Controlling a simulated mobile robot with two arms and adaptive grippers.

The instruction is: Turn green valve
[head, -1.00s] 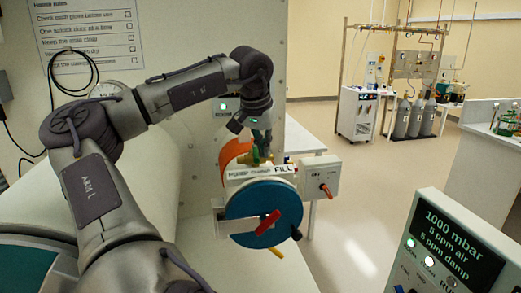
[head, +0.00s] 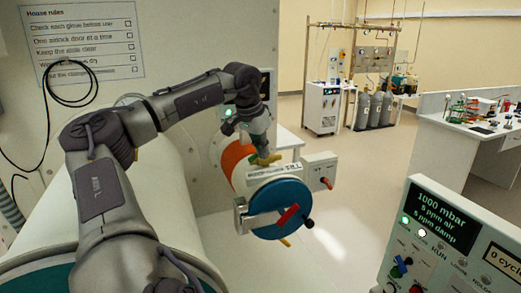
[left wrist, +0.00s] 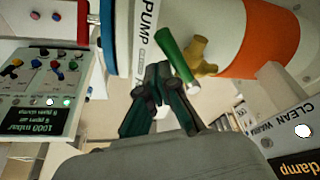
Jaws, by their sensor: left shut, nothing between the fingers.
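The green valve is a green lever (left wrist: 177,54) beside a brass fitting (left wrist: 203,57) on the small white cylinder with the orange band. In the left wrist view the lever lies just past my left gripper (left wrist: 158,72). The fingers are shut and empty, with their tips close to the lever's side; I cannot tell whether they touch. In the head view my left gripper (head: 262,150) is over the top of the cylinder by the brass fitting (head: 266,160), and the green lever is hidden there. My right gripper is out of view.
A blue round door (head: 270,212) with a red handle (head: 288,214) closes the cylinder's front. A control panel (head: 450,240) fills the lower right. A bench (head: 480,128) and gas bottles (head: 375,109) stand farther back.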

